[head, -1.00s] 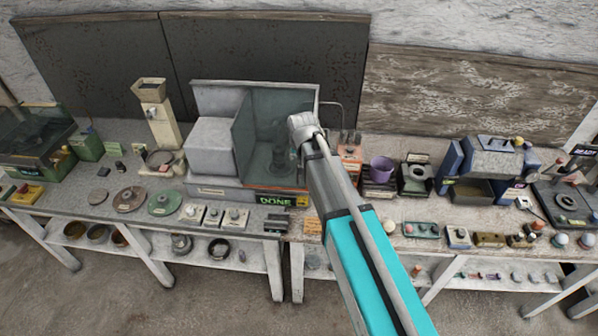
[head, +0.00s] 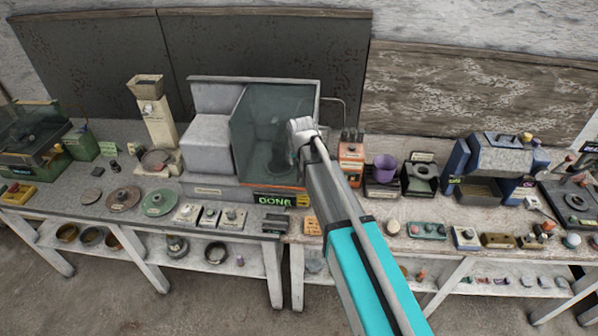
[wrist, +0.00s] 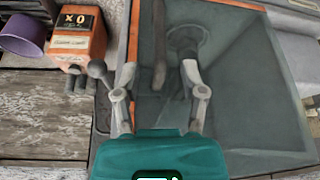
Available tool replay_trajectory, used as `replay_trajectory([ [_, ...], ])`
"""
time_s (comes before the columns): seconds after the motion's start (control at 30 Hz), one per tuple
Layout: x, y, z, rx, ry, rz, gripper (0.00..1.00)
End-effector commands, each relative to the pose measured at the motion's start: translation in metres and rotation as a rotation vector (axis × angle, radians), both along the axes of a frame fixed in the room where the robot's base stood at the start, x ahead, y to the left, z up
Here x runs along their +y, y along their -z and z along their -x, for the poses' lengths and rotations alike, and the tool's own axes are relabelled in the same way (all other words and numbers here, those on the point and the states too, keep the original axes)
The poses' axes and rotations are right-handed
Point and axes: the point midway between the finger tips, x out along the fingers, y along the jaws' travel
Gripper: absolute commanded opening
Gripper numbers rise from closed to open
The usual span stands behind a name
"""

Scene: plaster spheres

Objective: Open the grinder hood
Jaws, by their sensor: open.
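The grinder hood (head: 262,112) is a tinted see-through cover on the grey grinder (head: 210,140); it looks closed over the spindle. In the wrist view the hood glass (wrist: 245,90) fills the middle and right, with an orange edge strip at its left. A dark bar (wrist: 158,45), seemingly the hood's handle, stands between my fingertips, apart from both. My gripper (wrist: 143,68) is open, one finger by the orange edge and the other over the glass. In the head view my gripper (head: 303,132) is at the hood's right side, and my arm hides that lower corner.
An orange box (head: 350,165) and a purple bowl (head: 384,167) stand close to the right of the grinder; the box also shows in the wrist view (wrist: 78,32). A lit DONE sign (head: 274,200) is below the hood. Switch boxes and discs line the front left bench.

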Motion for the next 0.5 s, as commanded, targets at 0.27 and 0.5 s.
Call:
replay_trajectory([
  [0.27, 0.002, 0.025, -0.010, 0.000, 0.000, 0.000, 0.54],
  [0.5, 0.003, 0.041, -0.016, 0.000, 0.000, 0.000, 0.54],
])
